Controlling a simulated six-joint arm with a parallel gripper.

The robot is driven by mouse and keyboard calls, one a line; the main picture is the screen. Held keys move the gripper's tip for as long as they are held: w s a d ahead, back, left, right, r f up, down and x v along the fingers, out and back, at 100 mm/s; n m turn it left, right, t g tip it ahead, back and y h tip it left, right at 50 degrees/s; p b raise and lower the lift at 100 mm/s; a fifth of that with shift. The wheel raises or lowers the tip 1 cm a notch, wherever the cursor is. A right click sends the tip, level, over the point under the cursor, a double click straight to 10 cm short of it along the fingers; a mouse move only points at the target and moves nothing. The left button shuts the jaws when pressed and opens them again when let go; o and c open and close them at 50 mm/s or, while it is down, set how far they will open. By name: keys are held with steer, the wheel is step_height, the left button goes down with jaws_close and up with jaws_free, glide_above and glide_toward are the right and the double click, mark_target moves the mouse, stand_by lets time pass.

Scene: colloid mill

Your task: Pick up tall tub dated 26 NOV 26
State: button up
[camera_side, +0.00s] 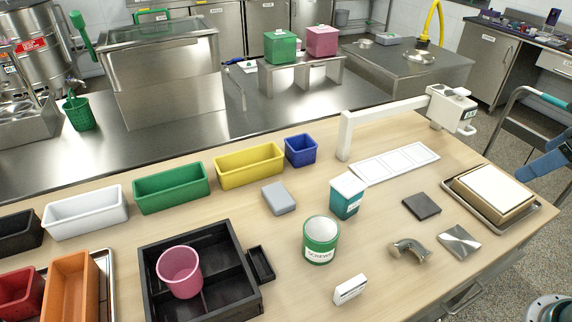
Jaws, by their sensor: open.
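No date is readable on any container, so I cannot tell which one is the tall tub dated 26 NOV 26. A teal tub (346,203) with a white lid and a pale label stands upright on the wooden table. At the back, a green lidded tub (280,48) and a pink lidded tub (321,42) stand side by side on a low steel stand (300,72). My gripper is not recognisable in this view, and nothing is seen touching these tubs.
A green SCREWS can (321,252) stands in front of the teal tub. A grey block (279,197) lies to its left, a dark square (421,207) to its right. A black divided tray (232,297) holds a pink cup (180,277). A white-framed device (386,117) stands behind.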

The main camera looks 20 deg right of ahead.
steer(key=w+a+n+g, duration=0.1)
steer(key=w+a+n, duration=0.1)
steer(key=w+n, duration=0.45)
steer(key=n+g, duration=0.4)
steer(key=n, duration=0.8)
glide_above(347, 183)
step_height(347, 183, down, 15)
steer(key=shift+r, duration=0.15)
steer(key=shift+f, duration=4.3)
steer(key=shift+f, duration=0.1)
steer(key=shift+d+f, duration=0.2)
steer(key=shift+f, duration=2.3)
